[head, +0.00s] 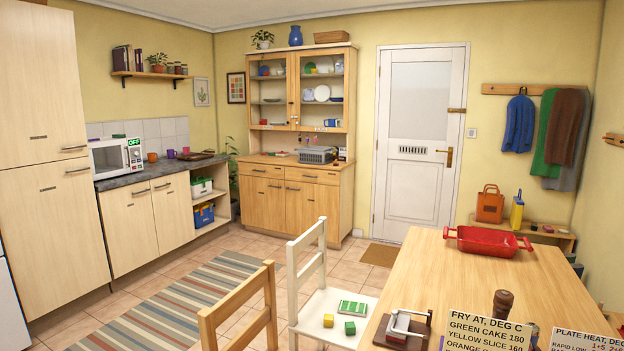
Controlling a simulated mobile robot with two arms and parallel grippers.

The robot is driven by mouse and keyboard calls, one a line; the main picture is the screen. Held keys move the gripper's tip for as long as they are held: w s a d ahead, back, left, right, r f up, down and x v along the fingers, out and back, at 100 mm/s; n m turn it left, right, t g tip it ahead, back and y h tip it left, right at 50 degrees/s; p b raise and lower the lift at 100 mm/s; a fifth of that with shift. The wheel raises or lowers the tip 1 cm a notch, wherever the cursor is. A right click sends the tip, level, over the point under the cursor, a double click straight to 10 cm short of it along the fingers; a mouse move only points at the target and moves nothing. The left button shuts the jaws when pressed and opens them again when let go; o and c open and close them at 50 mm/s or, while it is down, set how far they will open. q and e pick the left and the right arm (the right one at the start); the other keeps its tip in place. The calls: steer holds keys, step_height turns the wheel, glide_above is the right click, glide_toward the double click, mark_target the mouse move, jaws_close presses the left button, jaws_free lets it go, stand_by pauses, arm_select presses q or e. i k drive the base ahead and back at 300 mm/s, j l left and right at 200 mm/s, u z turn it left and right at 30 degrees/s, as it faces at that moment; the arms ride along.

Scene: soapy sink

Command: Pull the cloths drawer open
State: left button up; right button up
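The wooden dresser (277,215) stands against the back wall, left of the white door. Two shut drawers sit side by side under its worktop: a left drawer (264,171) and a right drawer (312,176), each with a dark handle. Two cupboard doors are below them, also shut. I cannot tell which drawer, here or elsewhere, is the cloths drawer; no label is readable. Neither of my grippers is in view.
A wooden table (490,275) with a red dish (487,241) fills the right foreground. A white chair (325,305) and a wooden chair (238,305) stand beside it. The tiled floor before the dresser is clear; a striped rug (180,305) lies at left.

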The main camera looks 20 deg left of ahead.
mark_target(307, 174)
steer(key=i+j+u, duration=0.2)
steer(key=j+u, duration=0.25)
steer(key=j, duration=0.2)
steer(key=i+j+u, duration=0.4)
steer(key=j+u, duration=0.2)
steer(key=i+j+u, duration=0.2)
steer(key=u, duration=0.2)
steer(key=i+j+u, duration=0.2)
steer(key=u, duration=0.2)
steer(key=i+j+u, duration=0.1)
steer(key=i+u, duration=0.3)
steer(key=i+j, duration=0.15)
steer(key=i, duration=0.7)
steer(key=i+l+z, duration=0.15)
steer(key=i+z, duration=0.65)
steer(key=z, duration=0.2)
steer(key=i+j+z, duration=0.15)
steer(key=i+z, duration=0.35)
steer(key=i+l+z, duration=0.25)
steer(key=i+z, duration=0.2)
steer(key=i, duration=0.35)
steer(key=i+z, duration=0.5)
steer(key=i, duration=0.35)
steer(key=i+j, duration=0.1)
steer(key=i, duration=2.35)
steer(key=l+z, duration=0.05)
steer(key=l, duration=0.05)
